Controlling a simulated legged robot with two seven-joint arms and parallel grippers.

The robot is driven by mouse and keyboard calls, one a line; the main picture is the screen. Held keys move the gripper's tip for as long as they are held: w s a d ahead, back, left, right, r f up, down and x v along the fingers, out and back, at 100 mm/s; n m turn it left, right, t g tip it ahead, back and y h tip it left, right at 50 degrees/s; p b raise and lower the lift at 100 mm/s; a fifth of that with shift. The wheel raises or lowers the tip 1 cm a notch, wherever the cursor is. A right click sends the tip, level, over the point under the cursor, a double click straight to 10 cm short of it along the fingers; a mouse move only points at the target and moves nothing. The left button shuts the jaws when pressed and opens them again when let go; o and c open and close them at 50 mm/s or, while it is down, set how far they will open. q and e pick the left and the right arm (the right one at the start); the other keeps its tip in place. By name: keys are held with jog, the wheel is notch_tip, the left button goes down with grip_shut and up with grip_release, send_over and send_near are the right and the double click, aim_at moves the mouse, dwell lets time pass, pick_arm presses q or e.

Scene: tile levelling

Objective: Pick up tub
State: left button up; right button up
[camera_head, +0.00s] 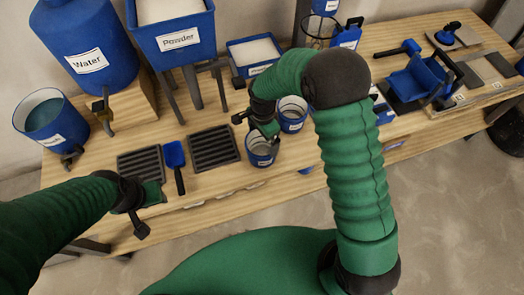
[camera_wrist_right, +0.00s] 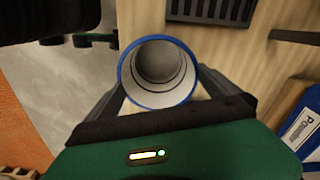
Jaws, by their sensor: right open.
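A blue tub (camera_head: 262,152) with a pale, empty-looking inside stands upright near the front edge of the wooden bench. A second similar tub (camera_head: 292,112) stands just behind it to the right. My right gripper (camera_head: 258,128) is at the near tub, and its arm hides part of the area. In the right wrist view the tub (camera_wrist_right: 158,72) shows from above, between the open fingers of my right gripper (camera_wrist_right: 160,92), one on each side; contact cannot be told. My left gripper (camera_head: 147,212) is at the bench's front left, away from the tubs; its jaw opening is unclear.
Two dark grates (camera_head: 214,147) and a blue scoop (camera_head: 174,166) lie left of the tub. A Water container (camera_head: 88,50), a Powder hopper (camera_head: 172,40) and a white-filled bin (camera_head: 255,52) stand behind. Tools (camera_head: 420,80) and tiles occupy the right.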

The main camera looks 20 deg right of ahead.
aim_at(262, 147)
jog(key=f, duration=0.4)
jog(key=shift+s+a+f+b, duration=0.2)
jog(key=shift+s+b, duration=0.05)
jog(key=shift+b, duration=0.1)
jog(key=shift+w+f, duration=0.15)
jog(key=shift+f, duration=0.3)
jog(key=shift+c, duration=0.4)
jog(key=shift+r, duration=0.1)
jog(key=c, duration=1)
